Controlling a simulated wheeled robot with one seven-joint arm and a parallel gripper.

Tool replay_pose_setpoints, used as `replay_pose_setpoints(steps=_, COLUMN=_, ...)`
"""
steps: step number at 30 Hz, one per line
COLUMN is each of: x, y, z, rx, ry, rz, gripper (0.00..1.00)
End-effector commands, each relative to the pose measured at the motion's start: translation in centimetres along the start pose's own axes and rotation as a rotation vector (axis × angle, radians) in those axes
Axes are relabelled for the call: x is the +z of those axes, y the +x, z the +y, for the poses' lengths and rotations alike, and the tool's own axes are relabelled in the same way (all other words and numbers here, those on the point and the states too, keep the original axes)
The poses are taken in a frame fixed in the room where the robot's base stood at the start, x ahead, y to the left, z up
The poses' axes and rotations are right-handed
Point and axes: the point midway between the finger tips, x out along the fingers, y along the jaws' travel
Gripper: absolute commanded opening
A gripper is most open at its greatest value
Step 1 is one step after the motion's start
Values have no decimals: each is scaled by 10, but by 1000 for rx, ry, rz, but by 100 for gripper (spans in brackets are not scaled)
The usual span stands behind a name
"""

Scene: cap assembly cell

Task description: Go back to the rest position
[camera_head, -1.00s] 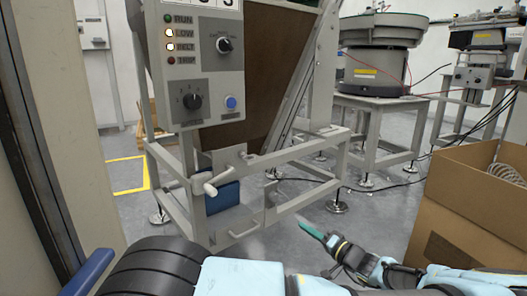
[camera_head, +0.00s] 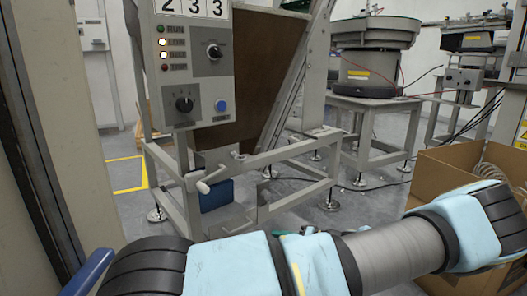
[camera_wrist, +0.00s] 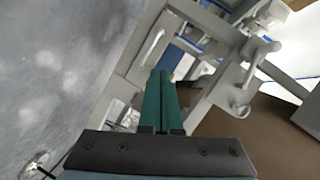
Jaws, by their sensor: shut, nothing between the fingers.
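My gripper (camera_wrist: 160,76) shows in the wrist view with its two green fingers together and nothing between them. The fingers point toward the grey machine frame (camera_wrist: 124,85) and its handles, apparently without touching it. In the head view my arm lies across the lower right, and most of the gripper is hidden behind it; only a bit of green shows above the arm.
A control panel (camera_head: 192,75) stands on the grey frame (camera_head: 290,158), with a lever handle (camera_head: 212,180) at its front. An open cardboard box (camera_head: 428,180) is at the right, close beside my arm. A bowl feeder (camera_head: 375,35) stands behind. Grey floor lies between.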

Motion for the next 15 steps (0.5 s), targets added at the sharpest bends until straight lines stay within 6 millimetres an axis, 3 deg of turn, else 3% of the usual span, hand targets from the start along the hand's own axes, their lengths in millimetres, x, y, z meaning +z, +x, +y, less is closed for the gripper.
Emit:
replay_pose_setpoints(steps=8, x=50, y=23, z=-52, rx=207, ry=51, rz=-372, gripper=0)
replay_pose_setpoints(steps=15, x=82, y=8, z=-107, rx=520, ry=61, rz=-636, gripper=0)
